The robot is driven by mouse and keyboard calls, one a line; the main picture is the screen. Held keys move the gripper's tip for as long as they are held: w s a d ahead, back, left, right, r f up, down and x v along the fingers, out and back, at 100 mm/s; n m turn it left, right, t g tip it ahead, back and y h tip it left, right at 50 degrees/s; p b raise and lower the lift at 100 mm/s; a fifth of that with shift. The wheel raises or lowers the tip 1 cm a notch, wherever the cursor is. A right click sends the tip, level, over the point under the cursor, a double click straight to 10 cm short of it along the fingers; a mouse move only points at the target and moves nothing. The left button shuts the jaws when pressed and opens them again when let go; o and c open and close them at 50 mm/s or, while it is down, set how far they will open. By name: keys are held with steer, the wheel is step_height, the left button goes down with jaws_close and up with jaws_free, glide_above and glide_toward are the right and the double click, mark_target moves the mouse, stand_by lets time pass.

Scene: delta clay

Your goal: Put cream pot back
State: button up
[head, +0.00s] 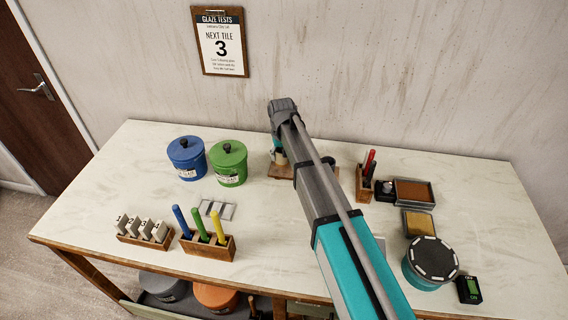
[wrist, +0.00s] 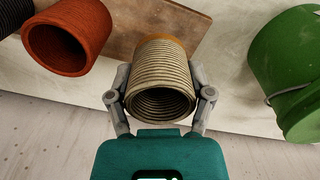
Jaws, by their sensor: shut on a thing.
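The cream pot (wrist: 162,68) is ribbed, with a tan band at its far end and its hollow mouth facing the wrist camera. My gripper (wrist: 160,97) is shut on it, one finger on each side. Its far end overlaps the edge of a wooden board (wrist: 130,20); I cannot tell whether it touches the board. In the head view the board (head: 280,179) lies at the back middle of the table, and my arm hides the gripper and most of the pot area.
An orange-red pot (wrist: 68,45) and a dark pot (wrist: 20,12) are beside the cream pot in the wrist view. A green lidded canister (head: 228,163) and a blue one (head: 187,157) stand left of the board. A holder with red and dark sticks (head: 366,178) stands right.

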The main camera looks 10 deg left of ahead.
mark_target(282, 161)
steer(key=shift+f+b, duration=1.05)
steer(key=shift+f, duration=0.3)
steer(key=shift+f, duration=0.15)
steer(key=o, duration=1.2)
steer(key=shift+c, duration=0.2)
steer(key=shift+r, duration=0.25)
step_height(282, 161, up, 12)
steer(key=p, duration=1.2)
steer(key=shift+d, duration=0.1)
